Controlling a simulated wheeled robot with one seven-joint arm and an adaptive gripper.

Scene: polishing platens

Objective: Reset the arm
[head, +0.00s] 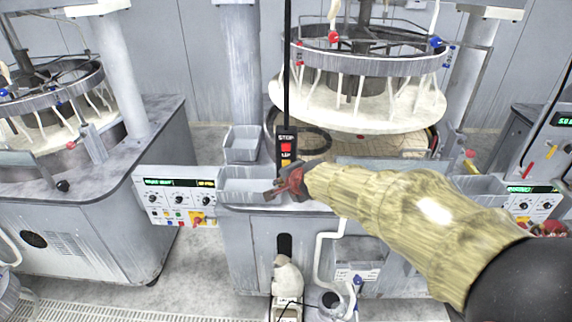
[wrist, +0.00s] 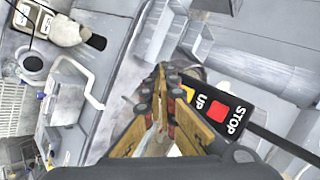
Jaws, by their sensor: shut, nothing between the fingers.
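My gripper (head: 272,191) is at the end of my tan-sleeved arm, in front of the middle polishing machine in the head view. Its fingers are shut with nothing between them. In the wrist view my gripper (wrist: 160,72) points away from the camera, its fingers together. A hanging black control box (head: 286,146) with STOP and UP buttons is just behind and above the gripper in the head view. The box also shows right of the fingers in the wrist view (wrist: 222,108). Its lower part is hidden behind the gripper, and I cannot tell whether they touch.
The middle machine's round platen (head: 330,108) lies behind the gripper. A grey tray (head: 242,144) sits left of the control box. A control panel (head: 178,196) is at the left, and another machine (head: 95,190) stands beyond it. Floor between the machines is clear.

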